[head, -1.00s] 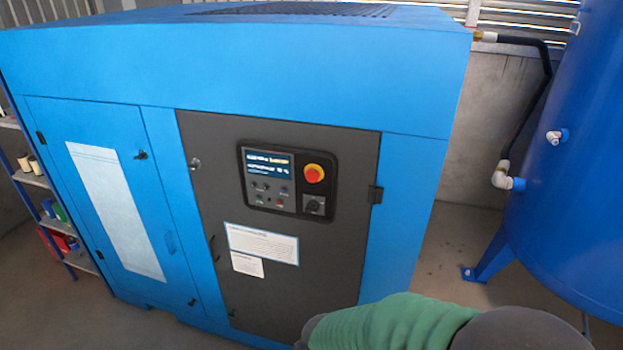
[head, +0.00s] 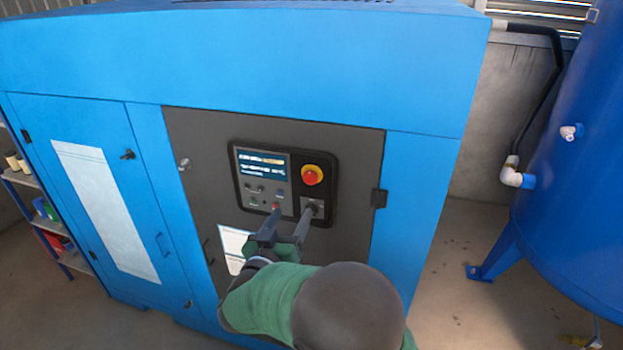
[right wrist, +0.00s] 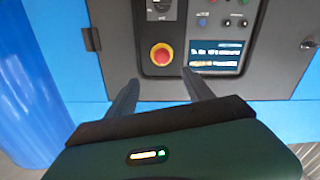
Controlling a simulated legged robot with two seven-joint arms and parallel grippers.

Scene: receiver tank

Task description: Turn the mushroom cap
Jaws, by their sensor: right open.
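The red mushroom cap (head: 312,175) sits on a yellow collar on the compressor's dark control panel (head: 238,195). In the right wrist view, which looks upside down, the cap (right wrist: 160,54) shows whole just beyond my fingertips, about midway between them. My right gripper (head: 291,216) is open and empty. In the head view its fingertips lie in front of the panel's lower edge, below the cap. It also shows in the right wrist view (right wrist: 160,78), with a gap between its fingers and the cap. My left gripper is not in view.
A lit display (head: 262,163) and small buttons are to the left. A blue tank (head: 575,190) with pipes stands to the right, shelves at far left.

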